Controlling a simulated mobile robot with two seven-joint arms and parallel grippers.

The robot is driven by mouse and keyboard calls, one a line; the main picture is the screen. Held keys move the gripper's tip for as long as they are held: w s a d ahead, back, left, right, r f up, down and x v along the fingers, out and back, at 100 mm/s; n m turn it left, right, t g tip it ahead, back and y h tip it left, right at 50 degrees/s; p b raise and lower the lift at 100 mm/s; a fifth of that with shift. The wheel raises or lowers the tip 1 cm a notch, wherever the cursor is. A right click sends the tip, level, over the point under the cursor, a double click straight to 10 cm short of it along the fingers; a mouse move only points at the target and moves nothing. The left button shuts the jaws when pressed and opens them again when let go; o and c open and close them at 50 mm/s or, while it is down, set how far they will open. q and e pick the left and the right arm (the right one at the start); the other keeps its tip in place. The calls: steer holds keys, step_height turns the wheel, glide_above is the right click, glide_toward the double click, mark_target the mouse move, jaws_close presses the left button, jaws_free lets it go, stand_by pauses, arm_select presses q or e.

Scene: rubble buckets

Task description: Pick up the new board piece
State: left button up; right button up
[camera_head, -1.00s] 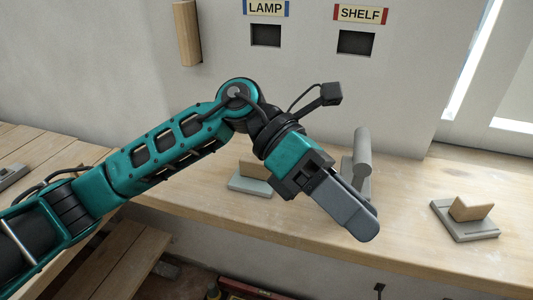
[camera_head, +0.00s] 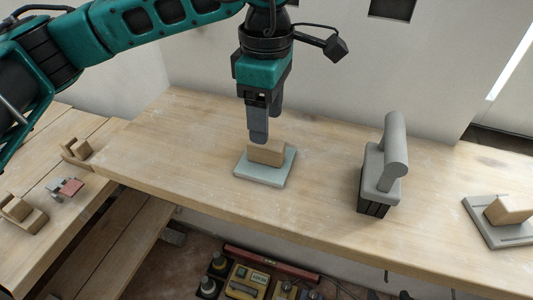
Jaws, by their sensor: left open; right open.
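My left gripper (camera_head: 264,128) points down over the bench, its fingers just above or beside a small tan wooden block (camera_head: 266,154). The block stands on a pale grey square plate (camera_head: 266,178) on the bench. From this angle I cannot tell whether the fingers straddle the block. The gripper is open. A second tan piece on a grey plate (camera_head: 486,228) sits at the right edge of the view. I cannot tell which piece is the new board piece. My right gripper is not in view.
A grey tool with a cylindrical handle (camera_head: 394,150) stands on the bench (camera_head: 200,130) to the right of the gripper. Wooden holders and a small reddish piece (camera_head: 71,187) lie on the left bench. Boxes and bottles (camera_head: 246,282) are on the floor below.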

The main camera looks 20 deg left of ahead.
arm_select(q)
step_height(320, 180, down, 7)
steer(key=shift+r+p, duration=0.2)
steer(key=shift+p, duration=0.1)
steer(key=c, duration=1.1)
steer(key=shift+r, duration=0.15)
step_height(320, 180, up, 20)
steer(key=shift+f, duration=0.1)
